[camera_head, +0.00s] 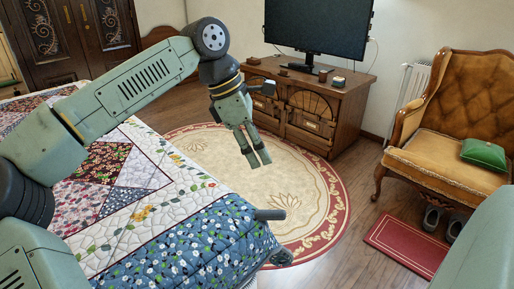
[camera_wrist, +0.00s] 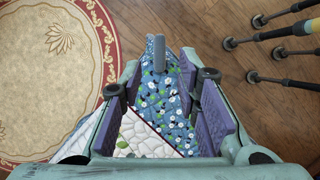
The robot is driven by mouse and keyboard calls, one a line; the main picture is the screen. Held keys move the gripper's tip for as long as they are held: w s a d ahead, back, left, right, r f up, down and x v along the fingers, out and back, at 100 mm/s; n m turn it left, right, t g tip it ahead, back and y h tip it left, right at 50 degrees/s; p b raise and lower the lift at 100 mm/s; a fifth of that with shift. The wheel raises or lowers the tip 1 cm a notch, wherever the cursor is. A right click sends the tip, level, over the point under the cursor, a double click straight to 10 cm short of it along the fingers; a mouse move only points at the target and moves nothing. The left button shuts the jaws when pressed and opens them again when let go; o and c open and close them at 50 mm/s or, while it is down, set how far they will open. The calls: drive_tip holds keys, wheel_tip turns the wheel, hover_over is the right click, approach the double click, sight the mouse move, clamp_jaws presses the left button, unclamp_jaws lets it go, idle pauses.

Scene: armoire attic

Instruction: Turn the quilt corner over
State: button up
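The patchwork quilt (camera_head: 150,205) covers the bed and has a blue flowered border. Its near corner (camera_head: 262,243) hangs at the bed's edge; a short grey peg (camera_head: 270,214) sticks out there. My gripper (camera_head: 254,162) is above and beyond the corner in the head view, pointing down, and touches nothing I can see. In the wrist view my gripper (camera_wrist: 167,75) has its purple pads well apart. The blue quilt corner (camera_wrist: 165,95) and the grey peg (camera_wrist: 159,52) show between and below the pads. The quilt lies flat, its corner not folded over.
A round rug (camera_head: 300,200) lies on the wooden floor beside the bed. A wooden cabinet (camera_head: 325,105) with a television (camera_head: 320,28) stands behind. At right are an armchair (camera_head: 450,120) with a green cushion (camera_head: 484,154), a red mat (camera_head: 405,245) and dark slippers (camera_head: 432,218).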

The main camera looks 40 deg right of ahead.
drive_tip(key=shift+c, duration=0.5)
clamp_jaws()
drive_tip(key=c, duration=0.5)
unclamp_jaws()
drive_tip(key=o, duration=0.6)
drive_tip(key=v, duration=1.2)
drive_tip(key=shift+d, duration=0.1)
